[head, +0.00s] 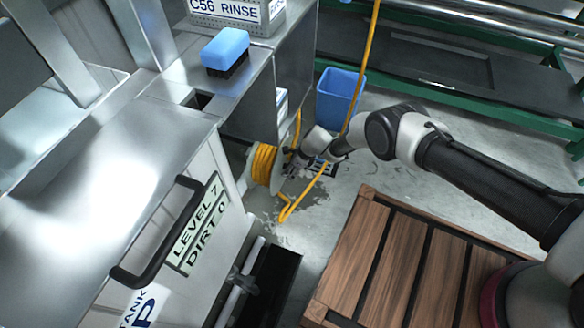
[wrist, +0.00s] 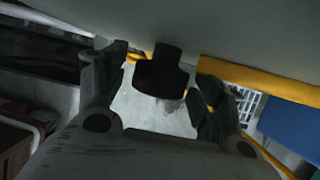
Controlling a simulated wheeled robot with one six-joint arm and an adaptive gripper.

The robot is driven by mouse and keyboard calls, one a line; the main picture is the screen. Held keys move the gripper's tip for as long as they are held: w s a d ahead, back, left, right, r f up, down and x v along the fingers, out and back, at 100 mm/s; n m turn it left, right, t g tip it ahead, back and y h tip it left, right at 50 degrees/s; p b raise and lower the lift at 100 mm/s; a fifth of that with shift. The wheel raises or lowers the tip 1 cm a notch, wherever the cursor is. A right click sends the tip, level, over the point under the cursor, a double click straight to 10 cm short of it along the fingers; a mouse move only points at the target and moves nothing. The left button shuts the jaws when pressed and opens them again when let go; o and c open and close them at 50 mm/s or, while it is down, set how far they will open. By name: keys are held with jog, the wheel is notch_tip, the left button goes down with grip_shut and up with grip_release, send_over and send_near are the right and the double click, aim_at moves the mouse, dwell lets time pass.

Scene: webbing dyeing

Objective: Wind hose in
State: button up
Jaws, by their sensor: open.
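The hose reel, with pale flanges and several turns of yellow hose (head: 263,166), is mounted low beside the metal cabinet in the head view. Loose hose (head: 304,198) bends down near the wet floor and another length rises past my arm to the top edge. My gripper (head: 298,166) is at the reel's right side, partly hidden by my wrist. In the wrist view my gripper (wrist: 162,78) is open, with a black knob (wrist: 160,76) between its fingers, apparently the reel's crank handle. A pale surface, probably the reel flange (wrist: 150,22), fills the top. Finger contact is unclear.
A blue bin (head: 340,98) stands behind my wrist. A blue brush (head: 226,52) lies on the metal counter. The tank's black handle (head: 158,232) juts out at left. A slatted wooden platform (head: 362,256) is at front right.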

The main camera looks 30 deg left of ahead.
jog(key=shift+c, duration=0.2)
jog(key=c, duration=0.9)
jog(key=shift+a+g, duration=0.3)
jog(key=shift+a, duration=0.15)
jog(key=shift+c, duration=0.2)
jog(key=shift+r+g, duration=0.1)
jog(key=shift+g, duration=0.3)
jog(key=shift+d, duration=0.1)
jog(key=shift+d, duration=0.3)
jog(key=o, duration=1)
jog(key=shift+d, duration=0.1)
jog(key=shift+w, duration=0.1)
